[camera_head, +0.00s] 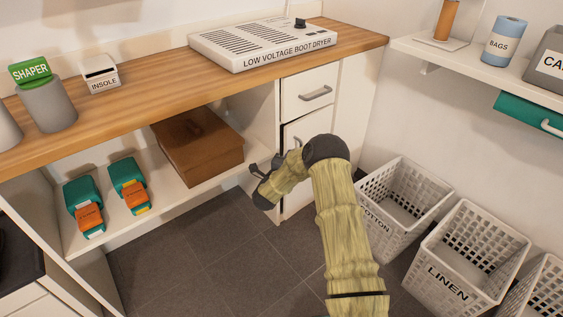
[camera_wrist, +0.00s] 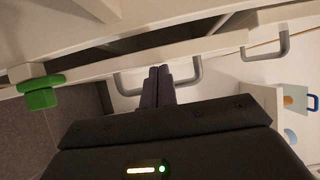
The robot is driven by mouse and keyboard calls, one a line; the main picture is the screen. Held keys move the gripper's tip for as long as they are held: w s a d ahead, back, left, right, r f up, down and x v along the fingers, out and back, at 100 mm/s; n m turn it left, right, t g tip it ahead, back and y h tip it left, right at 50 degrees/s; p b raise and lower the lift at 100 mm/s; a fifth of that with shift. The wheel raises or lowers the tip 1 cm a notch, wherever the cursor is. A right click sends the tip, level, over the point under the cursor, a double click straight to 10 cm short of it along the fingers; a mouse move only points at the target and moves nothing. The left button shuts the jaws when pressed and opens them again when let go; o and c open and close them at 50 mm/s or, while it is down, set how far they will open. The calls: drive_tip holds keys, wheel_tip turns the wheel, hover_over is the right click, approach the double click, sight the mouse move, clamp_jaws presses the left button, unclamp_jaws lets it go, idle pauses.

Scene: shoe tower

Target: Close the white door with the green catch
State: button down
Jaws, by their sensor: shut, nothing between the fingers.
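The white door (camera_head: 297,195) is under the drawer in the white cabinet, mostly hidden behind my arm in the head view. In the wrist view the door (camera_wrist: 200,69) runs across the picture with a grey bar handle (camera_wrist: 128,83). A dark gap shows along the door's edge, so it looks slightly ajar. The green catch (camera_wrist: 41,93) is at the left in the wrist view; I cannot make it out in the head view. My gripper (camera_wrist: 159,71) is shut and empty, its fingertips overlapping the handle in view; contact is unclear. It also shows in the head view (camera_head: 277,160).
A closed-looking drawer (camera_head: 309,90) with a grey handle is above the door. A brown box (camera_head: 197,147) sits on the low shelf to the left. White baskets (camera_head: 450,260) stand on the right. The dark floor before the shelf is clear.

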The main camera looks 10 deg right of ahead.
drive_tip(key=shift+w+a, duration=0.15)
drive_tip(key=shift+w, duration=0.15)
idle(0.5)
drive_tip(key=s+a+p, duration=0.4)
drive_tip(key=a, duration=0.4)
drive_tip(key=shift+s, duration=0.4)
drive_tip(key=shift+a, duration=0.15)
drive_tip(key=shift+w, duration=0.1)
